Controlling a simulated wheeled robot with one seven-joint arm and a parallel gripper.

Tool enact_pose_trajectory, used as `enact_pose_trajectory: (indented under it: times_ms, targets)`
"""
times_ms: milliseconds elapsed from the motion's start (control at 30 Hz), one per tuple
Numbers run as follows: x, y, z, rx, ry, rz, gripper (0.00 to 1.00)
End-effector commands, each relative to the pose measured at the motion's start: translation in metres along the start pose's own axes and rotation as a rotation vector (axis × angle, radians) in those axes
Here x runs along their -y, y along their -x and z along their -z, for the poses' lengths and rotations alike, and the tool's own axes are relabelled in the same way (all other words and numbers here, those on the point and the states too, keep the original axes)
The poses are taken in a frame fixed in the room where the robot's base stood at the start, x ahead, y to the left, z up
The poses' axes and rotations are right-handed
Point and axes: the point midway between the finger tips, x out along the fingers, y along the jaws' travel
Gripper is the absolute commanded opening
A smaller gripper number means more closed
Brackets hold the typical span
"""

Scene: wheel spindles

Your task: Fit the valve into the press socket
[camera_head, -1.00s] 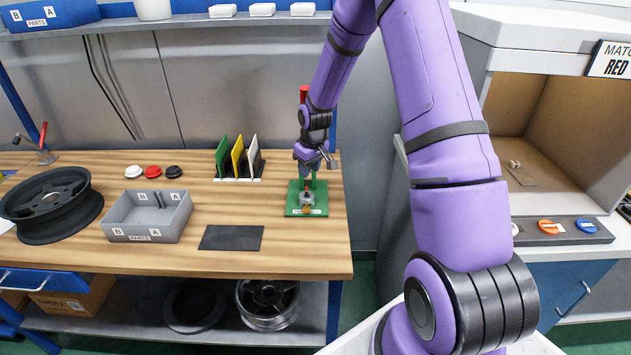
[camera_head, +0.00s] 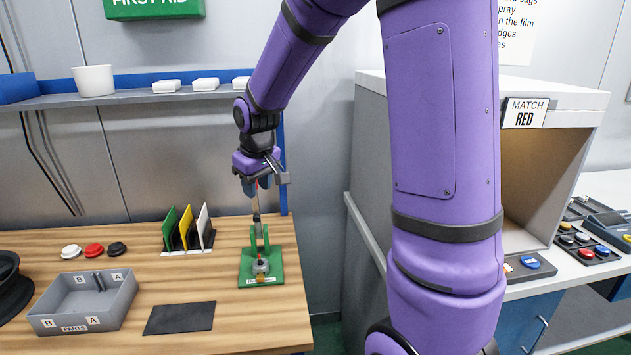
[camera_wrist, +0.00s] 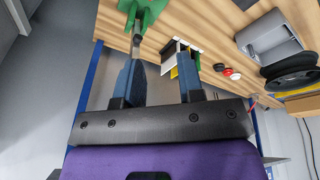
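The green press (camera_head: 247,275) stands upright near the right end of the wooden bench. Its grey socket (camera_head: 261,267) sits low on the base, with a small brass-coloured piece at its front. I cannot tell whether that piece is the valve, and no valve is clear elsewhere. My gripper (camera_head: 258,187) is above the press, at its thin upright lever (camera_head: 257,204), and hides part of it. In the wrist view my gripper (camera_wrist: 160,82) has its two blue fingers apart, with nothing visibly held between them. The press (camera_wrist: 148,10) shows beyond the left finger.
A black mat (camera_head: 180,317) lies between bin and press. Green, yellow and white panels (camera_head: 188,228) stand in a rack left of the press. A shelf (camera_head: 130,97) runs behind. The grey booth (camera_head: 375,170) is at the right.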

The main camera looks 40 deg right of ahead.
Motion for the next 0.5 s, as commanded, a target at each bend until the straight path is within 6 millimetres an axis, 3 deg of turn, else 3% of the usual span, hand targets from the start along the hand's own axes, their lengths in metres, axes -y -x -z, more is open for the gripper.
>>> enact_pose_trajectory:
  times_ms: [33, 200, 500]
  targets:
    - [0.006, 0.02, -0.008, -0.016, -0.005, -0.008, 0.35]
    - [0.024, 0.071, -0.041, -0.053, -0.033, -0.021, 0.35]
    - [0.054, 0.14, -0.113, -0.126, -0.085, -0.018, 0.35]
